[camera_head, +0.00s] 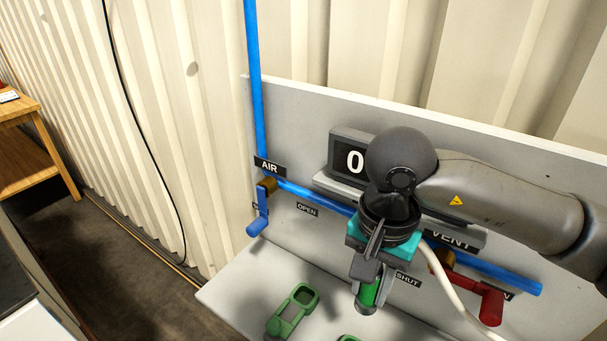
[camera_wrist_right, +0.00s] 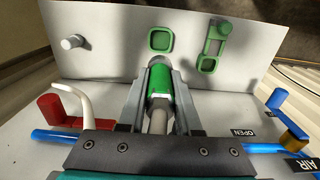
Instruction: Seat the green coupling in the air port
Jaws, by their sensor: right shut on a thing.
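My right gripper (camera_head: 367,284) is shut on the green coupling (camera_head: 370,293), in front of the lower part of the panel. In the right wrist view the coupling (camera_wrist_right: 160,82) lies between the two grey fingers (camera_wrist_right: 160,98), with a grey stem running back toward the gripper's base. The head view shows it pointing down, above the grey shelf. I cannot make out the air port in either view; the gripper and arm cover part of the panel. My left gripper is not in view.
The AIR sign (camera_head: 269,166) and blue valve handle (camera_head: 258,220) are at the panel's left. A red handle (camera_head: 491,305) and white hose (camera_head: 440,275) are at right. A green holder (camera_head: 292,312) and a pale peg (camera_wrist_right: 72,42) stand on the shelf.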

